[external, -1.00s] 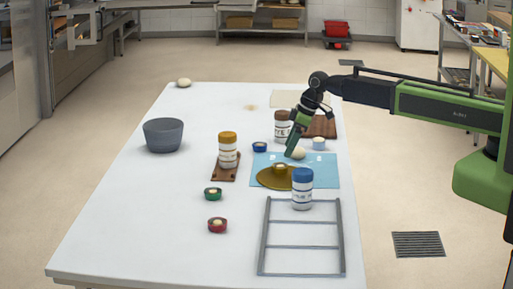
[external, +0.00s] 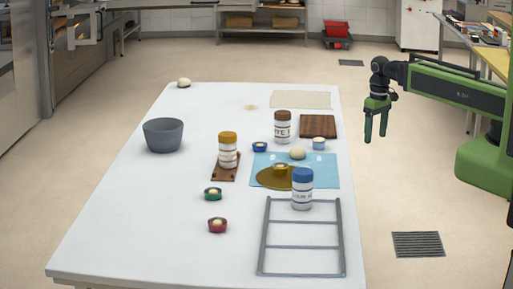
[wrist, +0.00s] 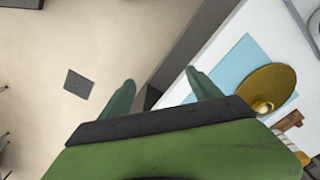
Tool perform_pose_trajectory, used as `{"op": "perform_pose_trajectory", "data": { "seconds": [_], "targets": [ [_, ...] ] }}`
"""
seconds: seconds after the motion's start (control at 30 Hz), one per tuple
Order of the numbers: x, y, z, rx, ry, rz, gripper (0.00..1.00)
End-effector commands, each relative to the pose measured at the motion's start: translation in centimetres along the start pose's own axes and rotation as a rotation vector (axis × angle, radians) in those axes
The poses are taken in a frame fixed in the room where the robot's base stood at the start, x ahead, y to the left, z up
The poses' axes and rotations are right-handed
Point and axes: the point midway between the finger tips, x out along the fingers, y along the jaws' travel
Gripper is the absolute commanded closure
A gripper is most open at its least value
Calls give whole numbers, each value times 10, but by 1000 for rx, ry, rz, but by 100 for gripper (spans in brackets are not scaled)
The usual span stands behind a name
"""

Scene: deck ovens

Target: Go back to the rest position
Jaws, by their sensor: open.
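My gripper (external: 376,138) is open and empty. It hangs beyond the right edge of the white table (external: 130,225), over the floor, with its fingers pointing down. In the wrist view its two green fingers (wrist: 160,98) stand apart with nothing between them.
On the table are a blue mat (external: 325,172) with a dough ball (external: 298,153) and a gold disc (external: 268,181), a blue-lidded jar (external: 302,190), a grey rack (external: 303,247), a grey bowl (external: 164,136) and a dark board (external: 318,125).

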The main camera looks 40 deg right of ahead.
Motion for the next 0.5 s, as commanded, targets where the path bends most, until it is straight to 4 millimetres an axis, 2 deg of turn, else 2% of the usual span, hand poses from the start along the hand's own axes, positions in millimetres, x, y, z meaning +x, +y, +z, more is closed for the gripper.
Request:
{"op": "perform_pose_trajectory", "data": {
  "seconds": [0.03, 0.07, 0.33, 0.5],
  "targets": [
    [0, 8, 11, 34, -13, 8, 27],
    [0, 11, 14, 47, -19, 11, 27],
    [3, 12, 13, 53, -23, 13, 27],
    [41, 12, 13, 52, -22, 13, 27]
  ]
}}
